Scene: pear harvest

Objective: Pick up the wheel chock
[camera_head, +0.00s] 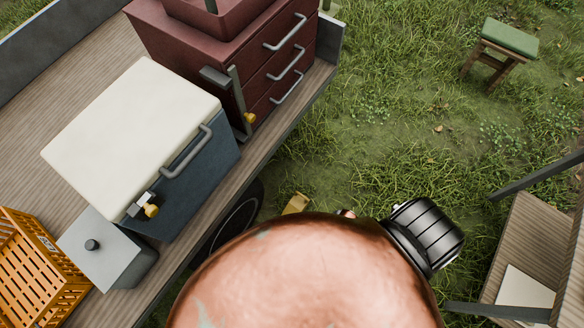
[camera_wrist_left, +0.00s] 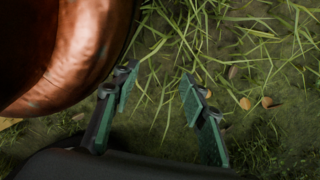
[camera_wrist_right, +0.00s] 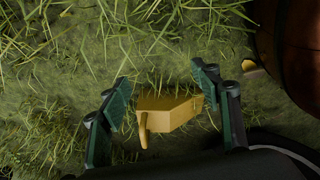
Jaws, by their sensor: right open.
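The yellow wheel chock (camera_head: 296,204) lies on the grass beside the dark wheel in the head view, partly hidden by a rounded copper shell. In the right wrist view a yellow wedge-shaped block with a small looped handle, the chock (camera_wrist_right: 168,112), is seen between the fingers of my right gripper (camera_wrist_right: 160,80). That gripper is open, and I cannot tell whether either finger touches the chock. My left gripper (camera_wrist_left: 158,75) is open and empty over grass in the left wrist view. Neither gripper shows in the head view.
A wooden cart bed (camera_head: 262,148) with a white-lidded cooler (camera_head: 130,130), a red drawer chest (camera_head: 240,50), a grey box (camera_head: 105,255) and an orange crate (camera_head: 35,270) stands at the left. The wheel (camera_head: 232,222) is below it. A green-topped stool (camera_head: 510,38) stands at top right. Open grass lies between.

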